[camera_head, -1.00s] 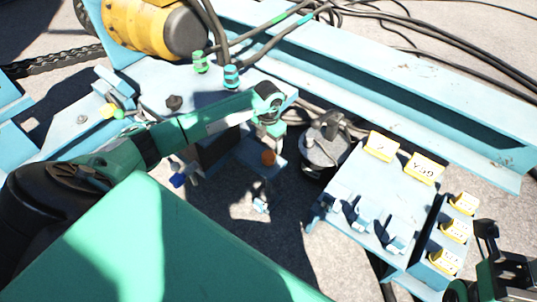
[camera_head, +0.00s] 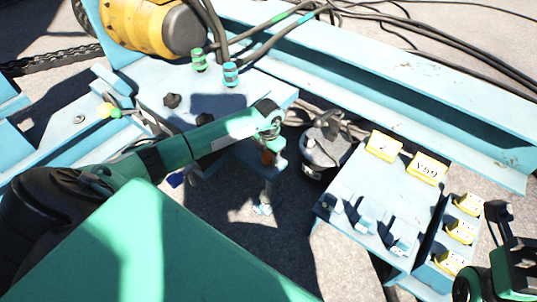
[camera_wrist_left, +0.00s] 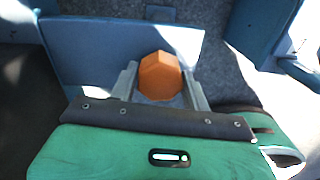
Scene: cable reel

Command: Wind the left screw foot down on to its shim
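The left screw foot has an orange hex head (camera_head: 266,157), partly hidden by my gripper in the head view. Its pale lower end (camera_head: 263,208) shows below the blue bracket, near the ground. I cannot make out the shim or any gap above it. My left gripper (camera_head: 271,142) points down at the head. In the left wrist view the orange head (camera_wrist_left: 160,76) lies between the two grey fingers of this gripper (camera_wrist_left: 161,84), which stand apart on either side. Contact is not clear. My right gripper (camera_head: 500,255) is at the right edge, away from the screw foot.
A blue stand with yellow labelled blocks (camera_head: 427,168) is to the right. A blue beam (camera_head: 420,90) and black cables run behind. A yellow motor (camera_head: 140,25) is at the back left.

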